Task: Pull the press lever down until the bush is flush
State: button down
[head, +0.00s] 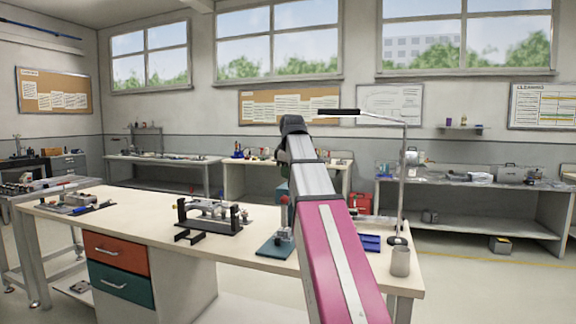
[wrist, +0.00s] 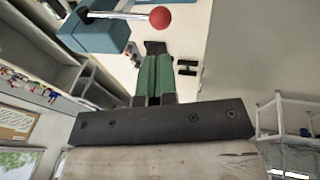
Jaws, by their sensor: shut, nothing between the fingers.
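The press (head: 273,246) stands on the workbench just left of my arm, with a teal base; my arm hides part of it. In the wrist view its teal body (wrist: 92,32) is at the upper left. The lever, a thin metal rod (wrist: 122,15), runs right from the body to a red ball knob (wrist: 160,18). My gripper (wrist: 155,47) has green fingers with dark tips, shut together and empty. The fingertips appear just below the knob in the picture, apart from it. The gripper is hidden in the head view. I cannot make out the bush.
The workbench (head: 140,228) also holds a dark fixture (head: 213,217) left of the press. A blue tray (head: 370,243), a grey cup (head: 400,262) and a lamp (head: 404,180) stand to the right. The bench top between the left fixture and the middle one is mostly clear.

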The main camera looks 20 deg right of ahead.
aim_at(284, 197)
jog(key=x, duration=0.7)
jog(key=shift+w+f, duration=0.15)
jog(key=shift+f, duration=0.25)
jog(key=shift+s+a+f+t+h, duration=0.15)
jog(key=shift+s+f+t+h, duration=0.2)
jog(key=shift+f, duration=0.3)
jog(key=shift+w, duration=0.15)
jog(key=shift+r, duration=0.1)
